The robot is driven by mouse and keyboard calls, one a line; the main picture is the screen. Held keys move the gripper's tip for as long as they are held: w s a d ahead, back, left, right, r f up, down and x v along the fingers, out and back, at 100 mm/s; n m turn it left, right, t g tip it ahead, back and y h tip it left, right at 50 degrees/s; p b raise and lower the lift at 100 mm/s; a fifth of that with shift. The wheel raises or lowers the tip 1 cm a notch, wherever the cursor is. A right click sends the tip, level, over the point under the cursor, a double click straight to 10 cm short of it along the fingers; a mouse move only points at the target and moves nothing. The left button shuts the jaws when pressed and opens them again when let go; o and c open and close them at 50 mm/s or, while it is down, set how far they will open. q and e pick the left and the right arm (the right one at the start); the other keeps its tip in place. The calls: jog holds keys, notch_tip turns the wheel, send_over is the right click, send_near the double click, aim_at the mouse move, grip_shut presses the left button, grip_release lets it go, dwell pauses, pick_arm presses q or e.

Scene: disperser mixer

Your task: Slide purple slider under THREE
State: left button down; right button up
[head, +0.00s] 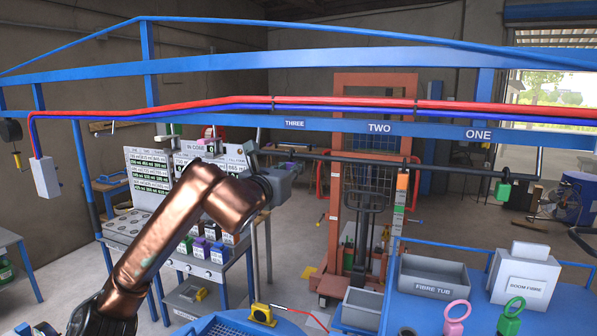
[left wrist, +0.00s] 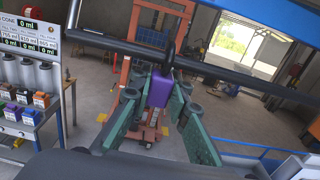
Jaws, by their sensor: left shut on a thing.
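The purple slider (left wrist: 160,90) hangs from the dark rail and sits between the green-grey fingers of my left gripper (left wrist: 161,102) in the left wrist view. The gripper is shut on it. In the head view my left gripper (head: 291,169) is at the left part of the rail (head: 345,158), roughly below the THREE label (head: 294,124). The slider is mostly hidden by the gripper there, so its exact alignment with the label is hard to tell. My right gripper is not in view.
The TWO label (head: 379,128) and ONE label (head: 478,134) are farther right on the blue beam. A green slider (head: 503,191) hangs near the rail's right end. An orange block (head: 402,182) shows below the rail. A fibre tub (head: 433,275) stands on the blue table at right.

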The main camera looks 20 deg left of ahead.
pick_arm(q)
jog(key=c, duration=1.8)
grip_release()
jog(key=shift+d, duration=0.1)
jog(key=s, duration=1.2)
jog(key=shift+a, duration=0.25)
